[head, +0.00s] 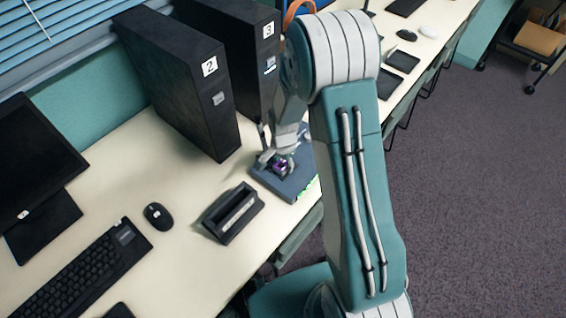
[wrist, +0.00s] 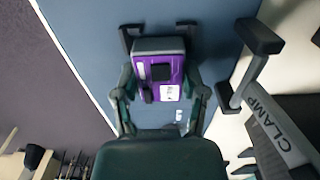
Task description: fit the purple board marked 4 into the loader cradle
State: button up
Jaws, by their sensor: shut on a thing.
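The purple board (wrist: 158,75) is between the fingers of my gripper (wrist: 160,92) in the wrist view, with a dark square chip and a small white label marked 4. In the head view the board (head: 281,166) is a small purple patch under my gripper (head: 279,160). My gripper is shut on it above a blue-grey base (head: 262,176), which seems to be the loader. Dark bracket-like parts show beside the board's far end; I cannot tell whether the board touches them. A grey lever marked CLAMP (wrist: 277,125) stands at the right in the wrist view.
A black slotted holder (head: 232,214) stands on the cream table in front of the base. Black towers marked 2 (head: 183,85) and 3 (head: 238,45) stand behind. A mouse (head: 158,216) and keyboard (head: 85,272) lie at the left. The table edge is close on the right.

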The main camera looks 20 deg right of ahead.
jog(key=o, duration=1.2)
jog(key=shift+r, duration=3.55)
jog(key=shift+r, duration=0.2)
jog(key=s+r+n+t, duration=0.2)
jog(key=s+r+n, duration=0.1)
jog(key=r, duration=0.7)
jog(key=s+r+n+t, duration=0.1)
jog(key=s+r+n, duration=0.1)
jog(key=s+r, duration=0.3)
jog(key=s+r+n+t, duration=0.1)
jog(key=s+r+n, duration=0.2)
jog(key=s+r, duration=0.2)
jog(key=s+r+n+t, duration=0.1)
jog(key=s+r+n, duration=0.2)
jog(key=s+r, duration=0.2)
jog(key=shift+s+t, duration=0.3)
jog(key=shift+s, duration=1.25)
